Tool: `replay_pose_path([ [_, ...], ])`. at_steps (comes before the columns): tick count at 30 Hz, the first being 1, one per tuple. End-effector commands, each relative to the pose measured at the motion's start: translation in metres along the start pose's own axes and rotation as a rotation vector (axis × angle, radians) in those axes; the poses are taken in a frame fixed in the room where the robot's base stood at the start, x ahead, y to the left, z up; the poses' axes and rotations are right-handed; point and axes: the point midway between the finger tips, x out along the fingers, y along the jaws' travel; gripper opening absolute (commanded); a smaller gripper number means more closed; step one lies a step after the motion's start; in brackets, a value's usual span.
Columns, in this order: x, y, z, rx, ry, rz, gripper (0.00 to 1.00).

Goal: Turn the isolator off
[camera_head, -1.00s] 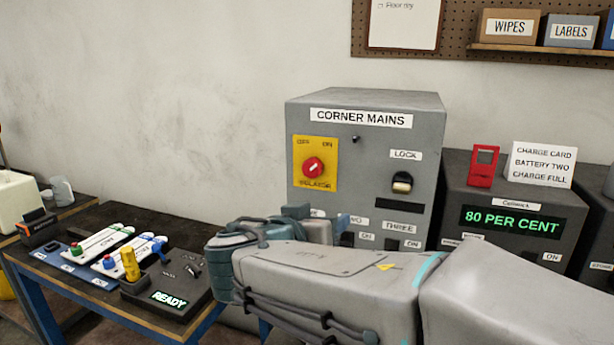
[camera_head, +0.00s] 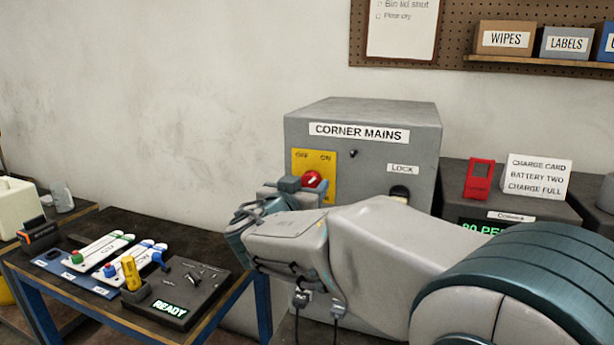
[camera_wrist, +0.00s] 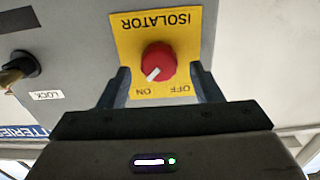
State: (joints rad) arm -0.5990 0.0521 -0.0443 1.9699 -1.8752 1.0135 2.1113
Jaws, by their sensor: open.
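The isolator is a red round knob (camera_head: 312,180) on a yellow plate (camera_head: 328,162) on the front of the grey CORNER MAINS box (camera_head: 400,130). In the wrist view the red knob (camera_wrist: 158,65) appears upside down, with its white mark pointing toward the ON label. My gripper (camera_wrist: 162,88) is open, with one finger on each side of the yellow plate's lower part in that view. The knob lies between the fingers' lines, and I cannot tell whether they touch it. In the head view my gripper (camera_head: 290,184) covers the plate's lower left.
A LOCK switch (camera_head: 400,192) is right of the isolator, partly behind my arm. A dark charger box (camera_head: 490,205) stands right.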

Motion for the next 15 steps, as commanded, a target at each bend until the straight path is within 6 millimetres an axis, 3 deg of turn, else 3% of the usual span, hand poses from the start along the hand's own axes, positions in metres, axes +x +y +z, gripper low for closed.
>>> replay_pose_path([
  [6, 0.018, 0.000, -0.001, 0.000, 0.000, 0.001, 0.59],
  [15, 0.019, 0.000, 0.000, 0.000, 0.000, 0.000, 0.56],
])
